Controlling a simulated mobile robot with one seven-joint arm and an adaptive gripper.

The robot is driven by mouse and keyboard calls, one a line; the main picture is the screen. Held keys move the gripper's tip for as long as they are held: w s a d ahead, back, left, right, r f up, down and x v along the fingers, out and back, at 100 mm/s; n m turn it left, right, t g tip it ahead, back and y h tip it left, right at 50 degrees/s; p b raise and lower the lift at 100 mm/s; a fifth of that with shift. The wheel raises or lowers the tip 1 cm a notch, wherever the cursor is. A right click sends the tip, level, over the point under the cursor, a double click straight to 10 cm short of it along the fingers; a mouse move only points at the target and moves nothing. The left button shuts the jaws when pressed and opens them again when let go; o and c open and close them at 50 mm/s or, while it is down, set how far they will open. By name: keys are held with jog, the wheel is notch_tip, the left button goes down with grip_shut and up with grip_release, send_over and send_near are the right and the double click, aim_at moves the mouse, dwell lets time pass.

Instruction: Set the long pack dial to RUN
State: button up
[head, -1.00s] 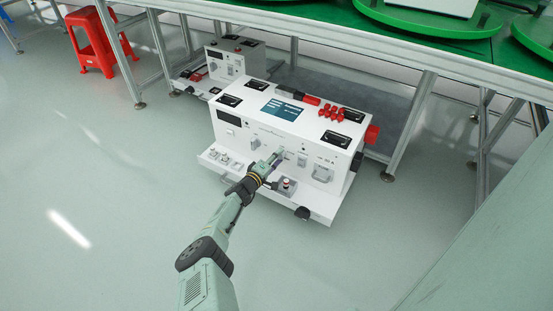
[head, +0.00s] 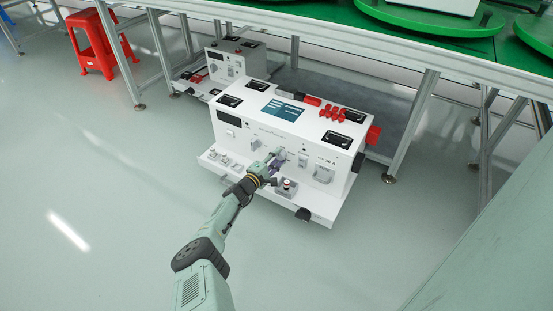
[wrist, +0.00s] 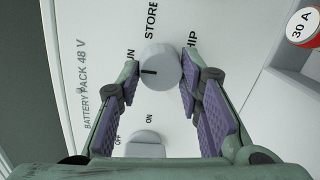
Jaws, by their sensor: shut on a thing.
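The dial (wrist: 162,68) is a round light-grey knob on the white front panel of the long battery pack (head: 233,147). In the wrist view its black pointer mark faces left, towards a partly hidden label ending in "UN". STORE is printed above the knob and a partly hidden label ending in "HIP" above right. My gripper (wrist: 160,80) has its purple-padded fingers on either side of the knob and is shut on it. In the head view my gripper (head: 275,161) reaches the middle of the pack's front and hides the dial.
A grey ON/OFF switch (wrist: 145,144) sits between my fingers below the knob. A red-capped button (head: 287,184) stands on the pack's front ledge, close right of my gripper. A smaller unit (head: 236,62) is behind. A table leg (head: 412,125) is at right; floor at left is clear.

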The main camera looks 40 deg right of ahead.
jog(key=o, duration=1.2)
jog(key=shift+c, duration=0.2)
jog(key=shift+a, duration=0.45)
jog(key=v, duration=1.1)
jog(key=shift+s, duration=0.15)
